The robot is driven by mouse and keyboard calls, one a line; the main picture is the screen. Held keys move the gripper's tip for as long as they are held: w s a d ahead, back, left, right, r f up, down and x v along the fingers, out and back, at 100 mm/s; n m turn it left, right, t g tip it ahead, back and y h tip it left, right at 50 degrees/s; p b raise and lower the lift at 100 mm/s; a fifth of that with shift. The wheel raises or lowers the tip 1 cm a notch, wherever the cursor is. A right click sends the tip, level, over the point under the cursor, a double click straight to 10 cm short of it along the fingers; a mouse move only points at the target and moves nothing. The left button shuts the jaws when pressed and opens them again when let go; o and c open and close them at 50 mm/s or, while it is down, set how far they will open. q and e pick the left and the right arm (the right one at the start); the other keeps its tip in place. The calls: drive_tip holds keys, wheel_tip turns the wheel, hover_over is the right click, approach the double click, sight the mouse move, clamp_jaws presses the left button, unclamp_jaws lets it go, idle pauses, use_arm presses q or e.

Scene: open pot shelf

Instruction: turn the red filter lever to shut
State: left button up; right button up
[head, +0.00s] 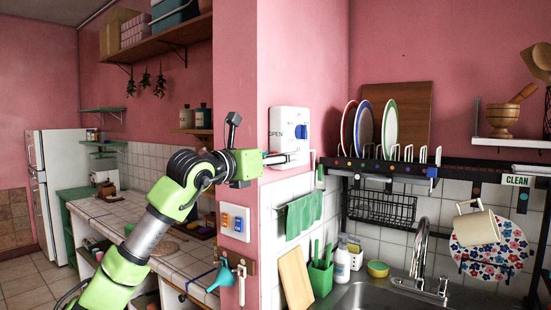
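I cannot make out a red filter lever in the head view. A white wall box (281,122) marked "OPEN" has a blue part (301,132) on its front and is mounted on the pink wall by the corner. My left gripper (284,158) is at the lower part of this box, pointing right; its fingers are small and partly lost against the white, so their opening and any contact are unclear. It may hide part of the box. My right gripper is not in view.
A switch plate (235,221) with orange and blue parts is below my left gripper. A green towel (303,214) hangs to the right. A dark dish rack (385,168) with plates stands over the sink (380,298). A tiled counter (150,235) is at the left.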

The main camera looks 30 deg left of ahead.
use_arm(q)
drive_tip(key=o, duration=1.5)
drive_tip(key=shift+d, duration=0.35)
